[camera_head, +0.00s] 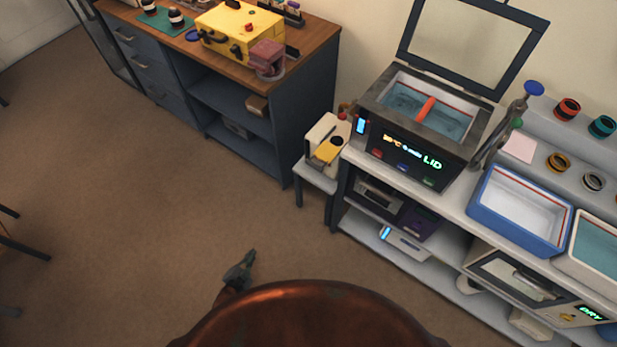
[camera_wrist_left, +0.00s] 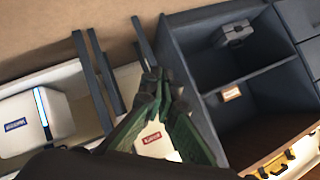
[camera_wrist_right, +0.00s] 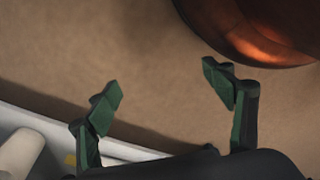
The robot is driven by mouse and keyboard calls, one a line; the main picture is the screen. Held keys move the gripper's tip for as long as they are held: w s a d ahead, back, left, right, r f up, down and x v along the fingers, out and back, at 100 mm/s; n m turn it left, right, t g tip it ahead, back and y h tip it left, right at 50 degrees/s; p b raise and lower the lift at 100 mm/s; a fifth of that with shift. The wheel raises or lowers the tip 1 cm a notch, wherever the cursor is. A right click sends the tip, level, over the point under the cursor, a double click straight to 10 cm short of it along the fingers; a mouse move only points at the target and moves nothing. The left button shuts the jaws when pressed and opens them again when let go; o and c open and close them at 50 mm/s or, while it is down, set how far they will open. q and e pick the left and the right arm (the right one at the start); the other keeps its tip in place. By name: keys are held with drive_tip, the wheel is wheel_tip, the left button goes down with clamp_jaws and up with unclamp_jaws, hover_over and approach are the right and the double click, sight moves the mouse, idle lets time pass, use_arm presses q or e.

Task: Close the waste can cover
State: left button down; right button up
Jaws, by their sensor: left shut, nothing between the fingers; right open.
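I cannot pick out a waste can or its cover for certain in any view. A cream box (camera_head: 322,142) with a yellow panel and a dark round spot stands on a small stool; I cannot tell whether it is the can. My left gripper (camera_head: 240,268) is low over the brown floor in the head view, apart from the furniture. In the left wrist view it (camera_wrist_left: 157,85) is shut and empty, its fingertips together. My right gripper (camera_wrist_right: 165,85) is open and empty above the floor in the right wrist view and out of the head view.
A white bench (camera_head: 458,203) on the right carries a bath (camera_head: 425,148) with its lid raised and a blue tub (camera_head: 522,250). A wooden-topped cabinet (camera_head: 308,55) holding a yellow case (camera_head: 237,28) stands at the back. The floor (camera_head: 120,200) at left is largely clear.

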use_arm(q)
drive_tip(key=w+d+r+m+t+h+b, duration=0.4)
drive_tip(key=w+d+r+m+b, duration=0.3)
drive_tip(key=w, duration=0.5)
drive_tip(key=w+d+r+m+t+h+b, duration=0.25)
drive_tip(key=d+r+m+h+b, duration=0.4)
drive_tip(key=d+r+b, duration=0.4)
use_arm(e)
wheel_tip(320, 180, up, 9)
drive_tip(key=w+a+g, duration=0.1)
drive_tip(key=w+a, duration=0.1)
use_arm(q)
drive_tip(key=a+b+x, duration=0.1)
drive_tip(key=b+x, duration=0.1)
drive_tip(key=x, duration=1.1)
drive_tip(key=shift+w+r+m+g+y+b, duration=0.35)
drive_tip(key=shift+w+r+m+g+b, duration=0.1)
drive_tip(key=shift+w+r, duration=0.1)
use_arm(e)
drive_tip(key=w+a+f+t+y, duration=0.2)
drive_tip(key=w+a+f+t, duration=0.1)
drive_tip(key=w+f, duration=0.4)
drive_tip(key=shift+a, duration=0.8)
